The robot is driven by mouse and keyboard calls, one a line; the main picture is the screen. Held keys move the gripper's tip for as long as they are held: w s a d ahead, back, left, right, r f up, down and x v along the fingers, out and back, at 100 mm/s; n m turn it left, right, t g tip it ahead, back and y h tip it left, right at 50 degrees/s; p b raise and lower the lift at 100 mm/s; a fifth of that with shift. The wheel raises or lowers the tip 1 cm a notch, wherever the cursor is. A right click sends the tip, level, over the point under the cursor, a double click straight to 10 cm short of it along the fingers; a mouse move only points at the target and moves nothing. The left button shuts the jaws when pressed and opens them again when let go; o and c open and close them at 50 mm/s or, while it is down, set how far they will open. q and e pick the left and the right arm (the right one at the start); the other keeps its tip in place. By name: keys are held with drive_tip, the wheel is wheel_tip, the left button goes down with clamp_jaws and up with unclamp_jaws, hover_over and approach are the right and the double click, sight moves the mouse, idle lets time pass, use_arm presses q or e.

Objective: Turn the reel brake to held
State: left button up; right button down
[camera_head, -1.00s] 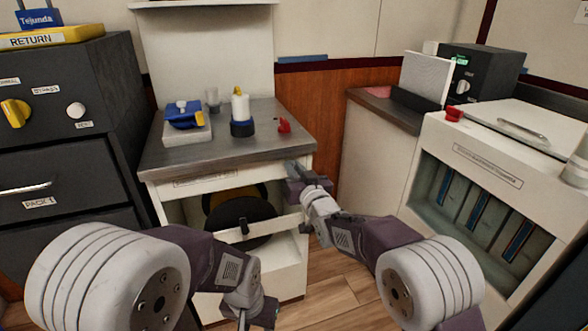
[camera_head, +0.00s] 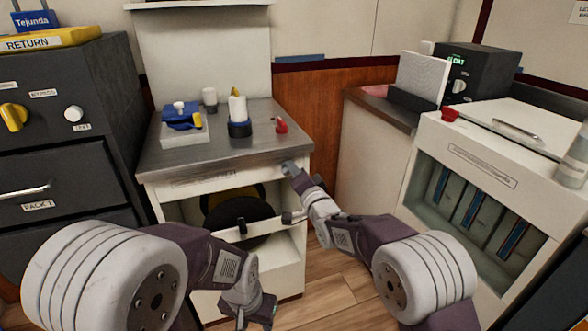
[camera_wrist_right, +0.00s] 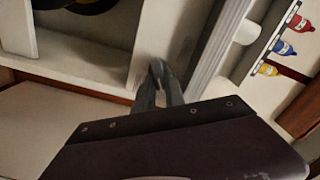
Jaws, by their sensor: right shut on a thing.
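My right gripper (camera_head: 290,169) is at the upper right front corner of the white reel cabinet (camera_head: 274,275), just under the worktop's front edge. In the right wrist view its fingers (camera_wrist_right: 157,82) are close together, shut on a small part at the cabinet front. I take this part to be the reel brake; the fingers hide most of it, so its setting does not show. The black and yellow reel (camera_head: 238,211) sits inside the cabinet behind a white crossbar. My left gripper (camera_head: 252,312) hangs low at the bottom, away from the cabinet; its jaw opening is unclear.
The worktop (camera_head: 222,157) carries a blue device (camera_head: 182,116), a white bottle (camera_head: 238,108) and a red item (camera_head: 281,126). A dark drawer unit (camera_head: 80,165) stands left. A white machine (camera_head: 432,145) stands right. Wooden floor (camera_head: 345,285) is free between.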

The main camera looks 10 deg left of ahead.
drive_tip(key=m, duration=0.5)
drive_tip(key=shift+f+m+p, duration=0.3)
drive_tip(key=shift+p, duration=0.05)
drive_tip(key=shift+m, duration=0.3)
drive_tip(key=c, duration=1.4)
unclamp_jaws()
drive_tip(key=shift+d, duration=0.1)
